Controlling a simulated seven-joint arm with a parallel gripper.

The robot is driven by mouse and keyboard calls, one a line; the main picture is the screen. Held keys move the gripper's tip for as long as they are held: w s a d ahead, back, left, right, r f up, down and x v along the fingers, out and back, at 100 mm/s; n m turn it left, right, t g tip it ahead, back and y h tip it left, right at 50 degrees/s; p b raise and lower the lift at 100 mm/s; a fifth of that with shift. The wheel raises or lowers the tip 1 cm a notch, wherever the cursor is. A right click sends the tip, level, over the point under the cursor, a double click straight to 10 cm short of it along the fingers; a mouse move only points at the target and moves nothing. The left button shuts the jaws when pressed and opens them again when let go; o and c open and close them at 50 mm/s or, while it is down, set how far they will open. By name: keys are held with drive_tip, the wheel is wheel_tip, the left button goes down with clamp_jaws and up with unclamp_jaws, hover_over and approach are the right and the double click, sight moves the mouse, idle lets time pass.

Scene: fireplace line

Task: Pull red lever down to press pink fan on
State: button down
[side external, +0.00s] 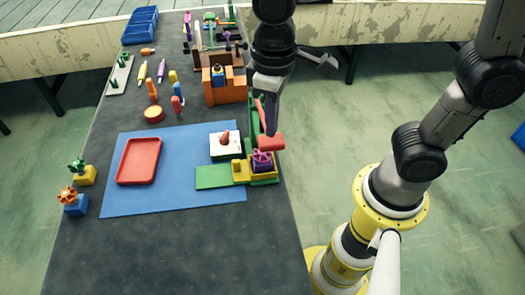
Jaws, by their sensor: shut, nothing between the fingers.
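The red lever (270,143) stands on a green press fixture (254,118) at the right edge of the table, with its wide red end low over the front. A pink-purple fan (262,160) sits in a yellow holder (240,171) just below that red end. Whether the lever touches the fan is too small to tell. My gripper (272,128) points down at the lever, its fingers shut and empty. The fingertips are close to the lever's red end; contact cannot be made out. My gripper partly hides the lever and fixture.
A blue mat (120,200) carries a red tray (139,160), a white block with a red knob (225,144) and a green plate (213,177). An orange fixture (226,93) stands behind. Blue bins (141,25) are at the far left. The table's front is clear.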

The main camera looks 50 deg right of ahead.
drive_tip(key=shift+r, duration=2.5)
drive_tip(key=shift+d, duration=0.1)
drive_tip(key=s+d+r+m+t, duration=0.3)
drive_tip(key=s+d, duration=0.1)
drive_tip(key=d, duration=0.5)
drive_tip(key=s+d+f+t, duration=0.2)
drive_tip(key=s+d+f, duration=0.1)
drive_tip(key=s+f, duration=0.1)
drive_tip(key=shift+s+d+t, duration=0.15)
drive_tip(key=shift+s+t, duration=0.15)
